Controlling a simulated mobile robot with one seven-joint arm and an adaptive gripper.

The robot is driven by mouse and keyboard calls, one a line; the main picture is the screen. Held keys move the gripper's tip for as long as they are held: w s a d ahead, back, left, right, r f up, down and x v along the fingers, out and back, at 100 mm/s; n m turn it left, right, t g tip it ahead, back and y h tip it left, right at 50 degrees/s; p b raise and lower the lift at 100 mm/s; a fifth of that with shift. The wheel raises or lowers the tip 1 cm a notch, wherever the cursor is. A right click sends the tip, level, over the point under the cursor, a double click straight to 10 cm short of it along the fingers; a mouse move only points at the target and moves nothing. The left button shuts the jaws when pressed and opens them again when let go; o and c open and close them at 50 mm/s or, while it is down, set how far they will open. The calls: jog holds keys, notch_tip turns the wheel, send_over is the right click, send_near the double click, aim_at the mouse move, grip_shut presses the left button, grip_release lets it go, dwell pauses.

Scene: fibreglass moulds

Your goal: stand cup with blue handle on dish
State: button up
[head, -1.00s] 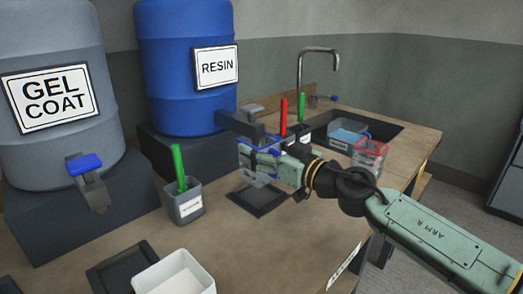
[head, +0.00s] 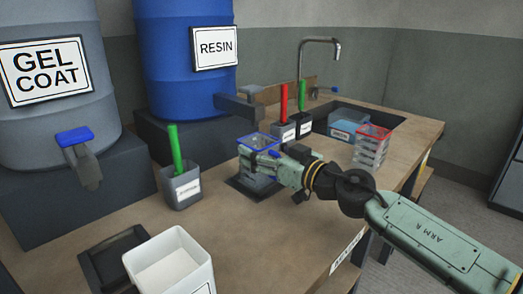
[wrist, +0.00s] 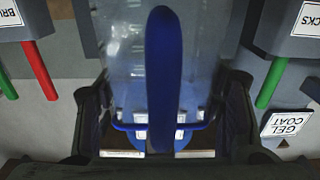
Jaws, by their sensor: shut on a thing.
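The clear cup with the blue rim (head: 258,140) and blue handle is in my gripper (head: 265,163). In the wrist view, the blue handle (wrist: 163,70) stands upright in the middle, with the clear cup wall behind it and a finger on either side. My gripper is shut on the cup. In the head view the cup looks upright, at the dark square dish (head: 240,187) in front of the resin drum. The gripper hides the cup's base and much of the dish, so I cannot tell whether they touch.
The resin tap (head: 240,105) reaches out close behind the cup. A grey pot with a green stick (head: 182,190) stands to the left. A white tub (head: 168,265) and another dark dish (head: 102,262) are front left. Red-rimmed clear cups (head: 371,150) stand right, by the sink.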

jog(key=shift+f, duration=0.3)
dwell(0.4)
jog(key=o, duration=1.6)
